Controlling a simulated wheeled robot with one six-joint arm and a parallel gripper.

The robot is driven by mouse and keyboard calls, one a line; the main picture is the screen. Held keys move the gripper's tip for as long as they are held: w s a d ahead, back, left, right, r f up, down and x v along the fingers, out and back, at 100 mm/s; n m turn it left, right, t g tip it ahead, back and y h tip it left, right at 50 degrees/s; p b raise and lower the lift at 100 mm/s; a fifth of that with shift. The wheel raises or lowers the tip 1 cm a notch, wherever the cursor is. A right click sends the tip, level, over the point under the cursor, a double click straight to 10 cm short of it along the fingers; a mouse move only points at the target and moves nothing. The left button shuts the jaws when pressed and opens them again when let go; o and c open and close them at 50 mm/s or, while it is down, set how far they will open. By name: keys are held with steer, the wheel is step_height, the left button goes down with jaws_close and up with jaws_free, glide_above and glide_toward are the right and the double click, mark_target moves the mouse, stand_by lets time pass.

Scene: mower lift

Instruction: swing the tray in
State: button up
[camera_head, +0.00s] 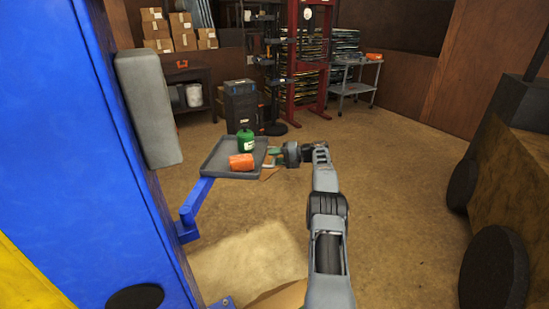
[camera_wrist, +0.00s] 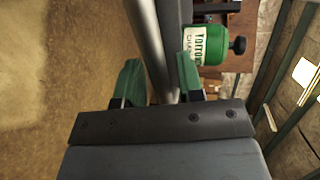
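The grey tray (camera_head: 215,163) is a shallow rectangle on a blue swing arm (camera_head: 196,200) that reaches out from the blue lift post (camera_head: 75,140). A green bottle (camera_head: 245,141) and an orange cup-like item (camera_head: 241,162) are on the tray. The bottle also shows in the wrist view (camera_wrist: 204,45). My gripper (camera_head: 271,160) is at the tray's right edge. In the wrist view its green fingers (camera_wrist: 160,82) stand apart, with the grey tray rim (camera_wrist: 150,30) running between them. A small gap seems to show beside the left finger.
A grey pad (camera_head: 148,108) sticks out from the post. Black cases (camera_head: 241,105), a red rack (camera_head: 308,60) and a wheeled cart (camera_head: 355,85) stand behind. A dark machine with round pads (camera_head: 495,265) is at the right. The floor between is clear.

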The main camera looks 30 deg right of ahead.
steer(key=shift+o, duration=0.4)
steer(key=shift+d, duration=0.1)
steer(key=shift+s+d, duration=0.1)
steer(key=v, duration=0.7)
steer(key=shift+p, duration=0.3)
steer(key=shift+s+d, duration=0.1)
steer(key=shift+d, duration=0.05)
